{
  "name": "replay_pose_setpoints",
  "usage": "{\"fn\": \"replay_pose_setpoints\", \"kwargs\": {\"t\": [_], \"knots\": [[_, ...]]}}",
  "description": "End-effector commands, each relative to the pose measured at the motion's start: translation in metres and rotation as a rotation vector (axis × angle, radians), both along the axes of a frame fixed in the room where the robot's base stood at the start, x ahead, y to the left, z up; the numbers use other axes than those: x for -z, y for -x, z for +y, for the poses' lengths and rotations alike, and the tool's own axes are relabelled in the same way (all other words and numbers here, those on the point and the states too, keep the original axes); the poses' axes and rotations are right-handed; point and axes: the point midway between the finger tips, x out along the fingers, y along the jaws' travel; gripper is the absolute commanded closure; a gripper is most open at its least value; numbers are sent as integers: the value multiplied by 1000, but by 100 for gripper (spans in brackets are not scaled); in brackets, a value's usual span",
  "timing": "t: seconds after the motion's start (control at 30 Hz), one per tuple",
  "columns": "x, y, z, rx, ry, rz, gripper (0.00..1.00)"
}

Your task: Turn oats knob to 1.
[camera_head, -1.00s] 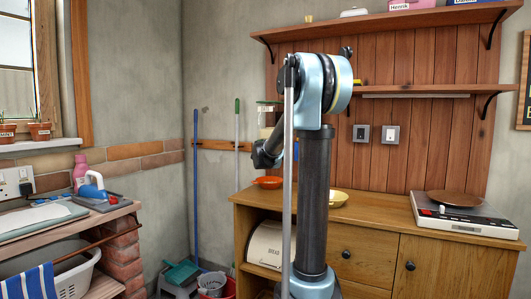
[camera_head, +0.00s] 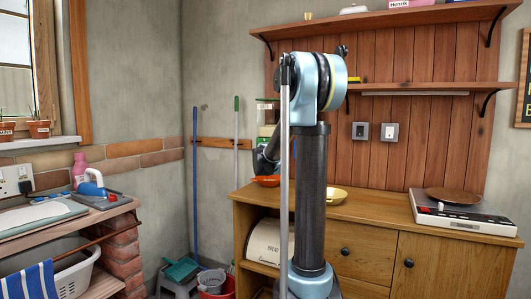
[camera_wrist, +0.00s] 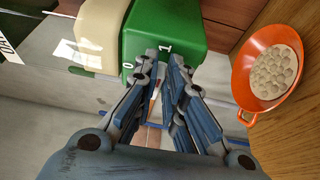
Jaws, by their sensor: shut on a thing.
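The oats dispenser has a green body (camera_wrist: 165,28) with a cream part beside it in the wrist view. The marks 0 and 1 show on its green face. In the head view the dispenser (camera_head: 266,130) stands at the back left of the wooden cabinet, partly behind my arm. My gripper (camera_wrist: 162,62) is at the green face, its blue-grey fingers close together just below the 0 and 1 marks. It is shut on the knob, which the fingers hide almost wholly. I cannot tell which mark the knob points to. In the head view my gripper is hidden behind my arm.
An orange bowl (camera_wrist: 268,68) with pale round contents stands close to the right of my gripper, on the cabinet (camera_head: 380,205). A yellow dish (camera_head: 336,194) and a kitchen scale (camera_head: 463,216) stand further right. Broom handles (camera_head: 196,170) lean at the wall.

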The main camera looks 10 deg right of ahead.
Motion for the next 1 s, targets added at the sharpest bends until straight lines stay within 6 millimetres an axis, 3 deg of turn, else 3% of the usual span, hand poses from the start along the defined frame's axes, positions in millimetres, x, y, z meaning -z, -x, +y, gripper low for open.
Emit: {"fn": "replay_pose_setpoints", "kwargs": {"t": [0.17,0.2,0.27,0.67,1.0], "knots": [[2,2,-1,2,0,1,100],[2,2,-1,2,0,1,83],[2,2,-1,2,0,1,70],[0,3,1,0,1,0,70],[1,43,10,-1,1,1,70]]}}
